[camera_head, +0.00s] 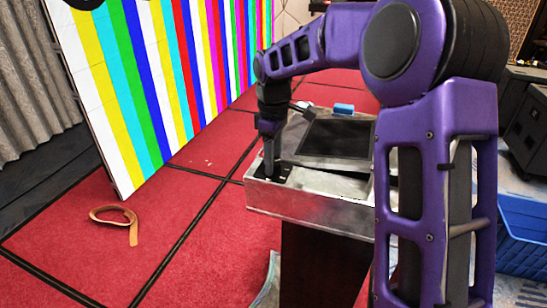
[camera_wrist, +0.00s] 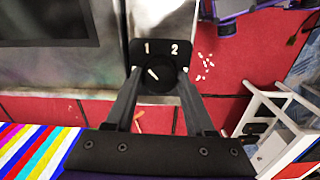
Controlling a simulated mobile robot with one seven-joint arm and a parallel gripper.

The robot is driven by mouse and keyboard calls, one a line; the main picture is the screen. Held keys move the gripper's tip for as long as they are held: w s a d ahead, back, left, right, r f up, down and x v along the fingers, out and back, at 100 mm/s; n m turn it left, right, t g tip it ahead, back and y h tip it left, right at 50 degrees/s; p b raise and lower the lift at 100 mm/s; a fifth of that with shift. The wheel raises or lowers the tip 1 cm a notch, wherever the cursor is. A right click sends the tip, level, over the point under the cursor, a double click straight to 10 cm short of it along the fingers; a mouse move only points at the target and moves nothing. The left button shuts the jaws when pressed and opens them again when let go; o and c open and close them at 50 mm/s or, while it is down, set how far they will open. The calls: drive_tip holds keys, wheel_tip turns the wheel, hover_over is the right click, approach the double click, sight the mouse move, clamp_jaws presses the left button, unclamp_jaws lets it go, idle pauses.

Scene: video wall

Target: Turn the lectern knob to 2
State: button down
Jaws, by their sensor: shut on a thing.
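The lectern (camera_head: 312,200) is a silvery metal stand with a dark inset panel on top. Its black knob (camera_wrist: 165,82) sits on a black plate (camera_wrist: 162,48) marked 1 and 2 in the wrist view. The knob's white pointer line slants to the upper left, on the side of the 1. My gripper (camera_wrist: 157,74) is shut on the knob, one finger on each side. In the head view my gripper (camera_head: 269,160) points down onto the lectern's left end, and the knob is hidden there.
A striped video wall (camera_head: 165,75) stands behind at the left. A tan strap (camera_head: 113,214) lies on the red floor (camera_head: 185,225). A small blue object (camera_head: 344,109) is at the lectern's far edge. A blue crate (camera_head: 525,235) is at the right. The wrist view shows a white stool (camera_wrist: 275,125).

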drive_tip(key=shift+c, duration=1.3)
unclamp_jaws()
wheel_tip(320, 180, up, 17)
drive_tip(key=p, duration=0.1)
drive_tip(key=shift+r, duration=0.2)
